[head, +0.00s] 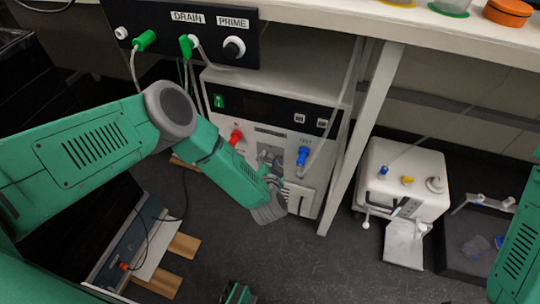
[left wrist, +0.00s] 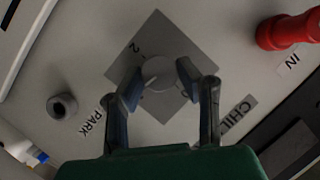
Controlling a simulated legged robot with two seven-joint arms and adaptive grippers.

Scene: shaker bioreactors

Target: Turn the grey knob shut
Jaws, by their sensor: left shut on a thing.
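The grey knob (left wrist: 159,73) is round and sits on a grey diamond-shaped plate (left wrist: 152,38) on a pale panel. A mark shows on its face, but I cannot read its setting clearly. My left gripper (left wrist: 160,85) has one finger on each side of the knob and is shut on it. In the head view my left gripper (head: 272,178) is at the front of the white unit (head: 285,85), below its dark display, and hides the knob there. My right arm shows at the right edge, but its gripper is out of view.
A red fitting (head: 236,137) and a blue fitting (head: 302,155) flank my left gripper. A black DRAIN and PRIME panel (head: 185,50) hangs above. A white table leg (head: 362,125) stands right of the unit. A white box (head: 402,180) sits farther right.

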